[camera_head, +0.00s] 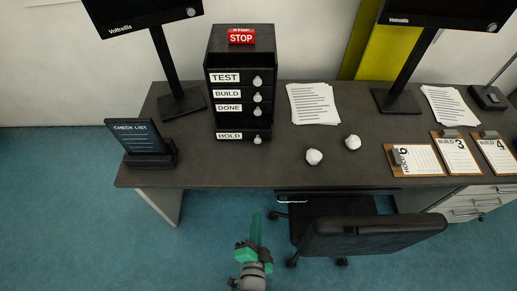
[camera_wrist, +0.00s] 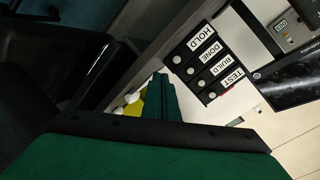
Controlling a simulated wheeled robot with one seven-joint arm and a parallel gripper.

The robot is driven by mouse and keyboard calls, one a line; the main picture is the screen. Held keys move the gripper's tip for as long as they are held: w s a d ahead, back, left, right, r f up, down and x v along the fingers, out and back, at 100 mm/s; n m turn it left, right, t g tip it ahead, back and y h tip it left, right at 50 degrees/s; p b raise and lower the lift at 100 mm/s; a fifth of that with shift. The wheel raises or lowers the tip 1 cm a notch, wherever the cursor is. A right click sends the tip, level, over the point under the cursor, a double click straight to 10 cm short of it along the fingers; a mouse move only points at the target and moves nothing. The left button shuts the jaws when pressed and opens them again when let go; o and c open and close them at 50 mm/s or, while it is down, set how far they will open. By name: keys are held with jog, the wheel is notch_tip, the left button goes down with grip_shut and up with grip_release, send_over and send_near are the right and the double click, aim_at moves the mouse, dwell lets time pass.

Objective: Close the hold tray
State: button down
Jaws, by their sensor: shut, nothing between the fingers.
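The hold tray (camera_head: 233,141) is the lowest tray of a black tray unit (camera_head: 241,62) on the desk. It stands out toward me, with a dark gap between it and the done tray (camera_head: 240,109) above. Its front has a white HOLD label and a pale knob (camera_head: 257,140). In the wrist view the HOLD label (camera_wrist: 208,33) shows tilted, at the upper end of the label row. My gripper (camera_head: 257,220) is shut and empty, in front of the desk edge and apart from the tray. Its green fingers show in the wrist view (camera_wrist: 163,95).
The desk (camera_head: 200,174) has free room in front of the tray unit. A checklist stand (camera_head: 140,138) is to its left. Papers (camera_head: 314,103) and two crumpled balls (camera_head: 314,157) lie to its right. A black chair (camera_head: 375,232) stands right of my gripper.

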jog(key=w+m, duration=0.2)
jog(key=w, duration=0.3)
jog(key=w+d+r+m+y, duration=0.1)
jog(key=w+m, duration=0.1)
jog(key=w, duration=0.4)
jog(key=w+m, duration=0.2)
jog(key=w, duration=0.3)
jog(key=shift+w+d+r+y, duration=0.2)
jog(key=shift+w+y, duration=0.1)
jog(key=shift+w, duration=0.05)
jog(key=x, duration=1.2)
jog(key=shift+w+r, duration=0.25)
jog(key=shift+r, duration=0.05)
jog(key=shift+w, duration=0.55)
